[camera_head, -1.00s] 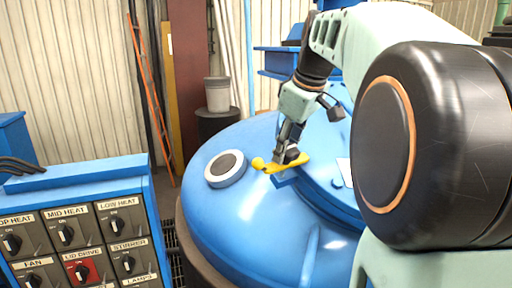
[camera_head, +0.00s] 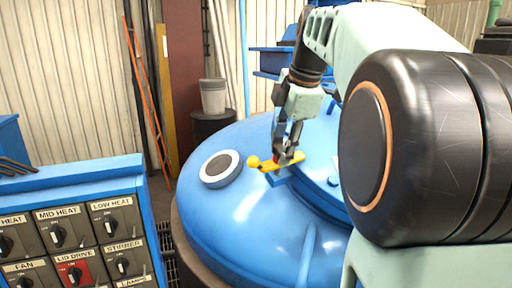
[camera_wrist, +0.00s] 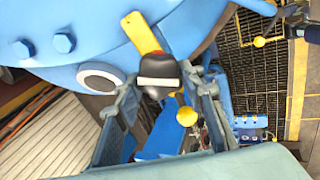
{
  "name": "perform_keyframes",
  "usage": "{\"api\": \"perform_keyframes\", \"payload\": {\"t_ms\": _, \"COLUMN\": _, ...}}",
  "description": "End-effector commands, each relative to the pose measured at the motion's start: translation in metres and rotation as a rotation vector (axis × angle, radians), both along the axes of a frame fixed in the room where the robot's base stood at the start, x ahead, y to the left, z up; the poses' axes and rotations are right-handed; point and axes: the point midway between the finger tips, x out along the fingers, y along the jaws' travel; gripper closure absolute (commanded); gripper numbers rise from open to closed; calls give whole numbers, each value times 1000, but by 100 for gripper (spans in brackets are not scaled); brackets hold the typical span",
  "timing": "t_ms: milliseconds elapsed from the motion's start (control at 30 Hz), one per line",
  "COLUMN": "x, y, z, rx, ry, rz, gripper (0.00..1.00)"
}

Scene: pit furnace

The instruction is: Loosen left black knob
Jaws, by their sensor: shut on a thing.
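The black knob (camera_wrist: 158,72) has a pale band and sits on a yellow lever (camera_wrist: 140,32) in the wrist view. In the head view the yellow lever (camera_head: 270,165), with a ball at its left end, lies at the lid's blue clamp, and the knob is mostly hidden by the fingers. My gripper (camera_head: 284,158) points down at the lever. In the wrist view my gripper (camera_wrist: 160,95) has one finger on each side of the knob and is shut on it.
The domed blue furnace lid (camera_head: 235,220) carries a round white-rimmed port (camera_head: 220,168) left of the lever. A switch panel (camera_head: 80,235) stands at the lower left. A grey bucket (camera_head: 213,95) and an orange ladder (camera_head: 147,110) are behind.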

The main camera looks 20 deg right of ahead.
Motion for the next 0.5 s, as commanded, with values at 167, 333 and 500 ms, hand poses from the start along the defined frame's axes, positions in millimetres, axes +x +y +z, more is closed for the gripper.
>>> {"api": "perform_keyframes", "payload": {"t_ms": 167, "x": 0, "y": 0, "z": 0, "rx": -44, "ry": -3, "rz": 103, "gripper": 88}}
{"api": "perform_keyframes", "payload": {"t_ms": 333, "x": -1, "y": 0, "z": 0, "rx": -72, "ry": -2, "rz": 169, "gripper": 88}}
{"api": "perform_keyframes", "payload": {"t_ms": 500, "x": -1, "y": 0, "z": 0, "rx": -87, "ry": -2, "rz": 204, "gripper": 88}}
